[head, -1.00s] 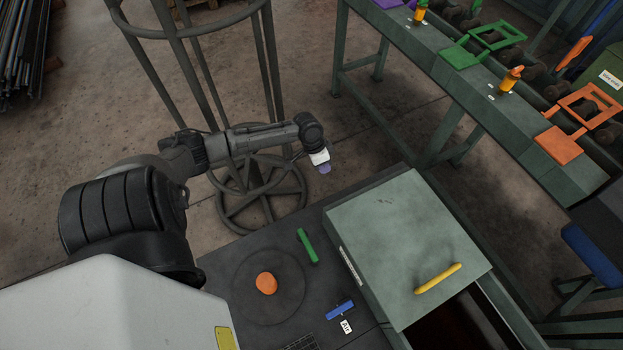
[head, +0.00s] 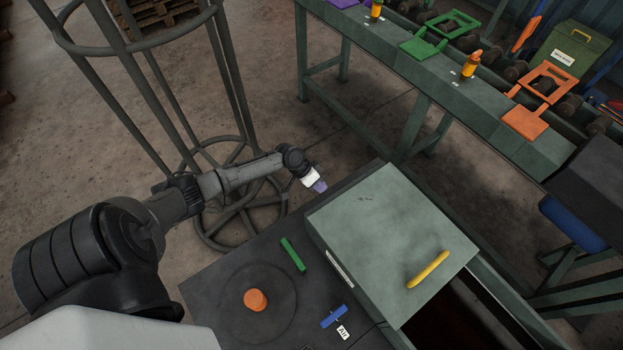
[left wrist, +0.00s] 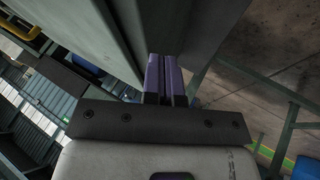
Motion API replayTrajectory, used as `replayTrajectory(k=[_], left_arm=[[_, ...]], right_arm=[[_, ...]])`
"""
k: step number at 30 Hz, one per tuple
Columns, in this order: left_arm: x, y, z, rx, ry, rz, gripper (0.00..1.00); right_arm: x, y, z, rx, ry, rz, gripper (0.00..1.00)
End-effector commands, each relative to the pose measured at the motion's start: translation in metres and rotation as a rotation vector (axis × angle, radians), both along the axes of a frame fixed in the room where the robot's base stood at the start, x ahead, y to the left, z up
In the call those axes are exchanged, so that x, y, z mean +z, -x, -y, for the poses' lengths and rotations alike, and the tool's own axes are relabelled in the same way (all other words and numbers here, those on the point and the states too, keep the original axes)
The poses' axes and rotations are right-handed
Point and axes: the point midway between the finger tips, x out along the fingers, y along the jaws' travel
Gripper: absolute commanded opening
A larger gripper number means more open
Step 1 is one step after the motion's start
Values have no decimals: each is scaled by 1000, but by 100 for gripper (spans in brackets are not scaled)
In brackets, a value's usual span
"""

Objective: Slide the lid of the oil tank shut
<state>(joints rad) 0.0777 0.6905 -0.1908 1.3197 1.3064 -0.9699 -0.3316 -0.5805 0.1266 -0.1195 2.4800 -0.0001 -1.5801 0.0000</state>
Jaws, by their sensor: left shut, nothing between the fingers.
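The oil tank is a green box whose lid (head: 385,230) is a flat grey-green plate with a yellow bar handle (head: 428,269). The lid covers the far part of the tank, and a dark opening (head: 455,318) shows at the near right end. My left gripper (head: 319,186) is shut and empty, with purple fingers, just beyond the lid's far left edge in the head view. In the left wrist view its fingers (left wrist: 165,78) are together beside a grey-green surface, and a yellow bar shows at the upper left. I cannot tell whether they touch it. My right gripper is not in view.
Left of the tank, a dark bench top (head: 225,290) carries an orange knob (head: 255,300), a green bar (head: 292,254) and a blue handle (head: 333,317). A tall metal frame (head: 215,185) stands behind my left arm. A green conveyor bench (head: 470,110) runs along the upper right.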

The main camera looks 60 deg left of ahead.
Motion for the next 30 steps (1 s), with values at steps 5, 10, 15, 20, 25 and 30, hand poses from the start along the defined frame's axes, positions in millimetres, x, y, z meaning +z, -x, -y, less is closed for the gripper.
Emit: replayTrajectory(k=[5, 10, 15, 20, 25, 30], left_arm=[[0, -1, 23, -2, -1, 1, 0], [0, -2, 35, 0, -1, 0, 0], [0, -2, 40, 0, -1, 0, 0], [0, -2, 40, 0, -1, 0, 0], [0, -2, 40, 0, -1, 0, 0], [3, -2, 52, 0, 0, 0, 0]], right_arm=[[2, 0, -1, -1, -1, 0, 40], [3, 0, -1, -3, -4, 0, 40], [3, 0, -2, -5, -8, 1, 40], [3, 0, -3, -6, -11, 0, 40], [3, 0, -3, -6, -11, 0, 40], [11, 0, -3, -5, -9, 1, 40]])
